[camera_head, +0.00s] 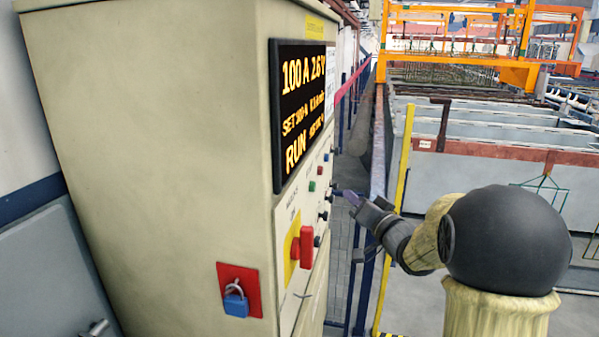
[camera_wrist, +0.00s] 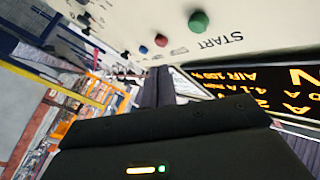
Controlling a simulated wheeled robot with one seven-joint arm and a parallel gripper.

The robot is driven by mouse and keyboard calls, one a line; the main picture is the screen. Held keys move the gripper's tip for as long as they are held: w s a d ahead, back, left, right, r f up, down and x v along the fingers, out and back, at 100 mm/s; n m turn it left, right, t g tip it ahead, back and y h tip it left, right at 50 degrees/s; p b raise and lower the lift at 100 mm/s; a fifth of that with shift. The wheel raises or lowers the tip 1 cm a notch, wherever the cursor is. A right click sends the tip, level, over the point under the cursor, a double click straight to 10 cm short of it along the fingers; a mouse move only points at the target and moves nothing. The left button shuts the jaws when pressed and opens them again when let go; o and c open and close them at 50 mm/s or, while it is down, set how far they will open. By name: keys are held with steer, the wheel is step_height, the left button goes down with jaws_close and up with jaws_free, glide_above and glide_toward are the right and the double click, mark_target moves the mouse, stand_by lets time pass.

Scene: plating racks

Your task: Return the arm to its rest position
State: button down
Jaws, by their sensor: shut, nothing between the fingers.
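My gripper (camera_head: 347,195) is at the end of my arm, which reaches left to the front panel of a beige control cabinet (camera_head: 150,120). Its fingers are shut with nothing between them. In the head view the fingertips are close to the knobs on the panel; I cannot tell whether they touch. In the wrist view my gripper (camera_wrist: 158,85) points along the panel face, beside a green START button (camera_wrist: 198,22), a red button (camera_wrist: 161,40) and a blue button (camera_wrist: 143,50).
The cabinet carries a lit display (camera_head: 303,108), a red switch handle (camera_head: 306,246) and a blue padlock (camera_head: 236,302). A yellow post (camera_head: 402,170) and a blue rail stand near my arm. Grey tanks (camera_head: 480,180) and an orange gantry (camera_head: 450,12) lie beyond.

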steer(key=s+d+f+g+h+b, duration=0.1)
steer(key=s+f+g+h, duration=0.25)
steer(key=f, duration=0.35)
steer(key=s+d+f+g+h+b, duration=0.1)
steer(key=s+f+g+h, duration=0.1)
steer(key=s+f+h, duration=0.45)
steer(key=s+a+f+n+g+y, duration=0.1)
steer(key=s+f+g, duration=0.3)
steer(key=s, duration=0.5)
steer(key=s+a+f+n+g+y+b, duration=0.1)
steer(key=s+a+f+g, duration=0.1)
steer(key=s+f+g, duration=0.3)
steer(key=s+f, duration=0.3)
steer(key=s, duration=0.1)
steer(key=shift+a, duration=0.35)
stand_by(1.0)
